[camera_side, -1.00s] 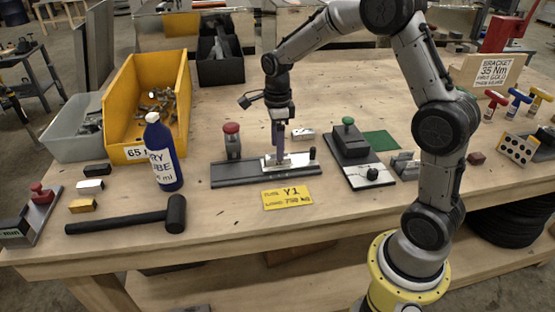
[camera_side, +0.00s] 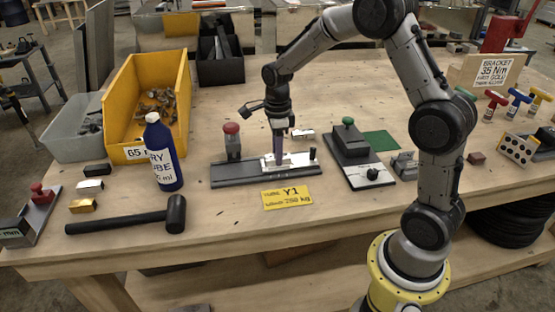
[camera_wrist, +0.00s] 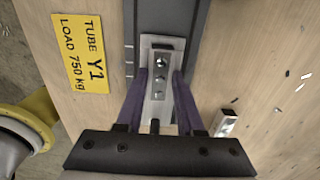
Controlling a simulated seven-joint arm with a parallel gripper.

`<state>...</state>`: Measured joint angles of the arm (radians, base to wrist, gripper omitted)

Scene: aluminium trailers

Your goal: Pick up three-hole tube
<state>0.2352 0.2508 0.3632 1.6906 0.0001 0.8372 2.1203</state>
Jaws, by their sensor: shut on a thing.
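The three-hole tube (camera_wrist: 161,72) is a short silver piece with a row of three holes on its top face. It lies along a dark grey fixture rail (camera_side: 235,180). In the side view the tube (camera_side: 298,158) is partly hidden by my fingers. My gripper (camera_wrist: 161,84) points down with its purple fingers on the two long sides of the tube. It is shut on the tube, low at the rail; in the side view the gripper (camera_side: 277,163) stands over the middle of the fixture.
A red-knobbed clamp (camera_side: 232,140) stands at the rail's left end. A yellow Y1 card (camera_side: 287,197) lies in front, a black-based fixture (camera_side: 352,147) to the right. A blue bottle (camera_side: 161,155) and mallet (camera_side: 130,220) are left. A small silver block (camera_side: 303,134) lies behind.

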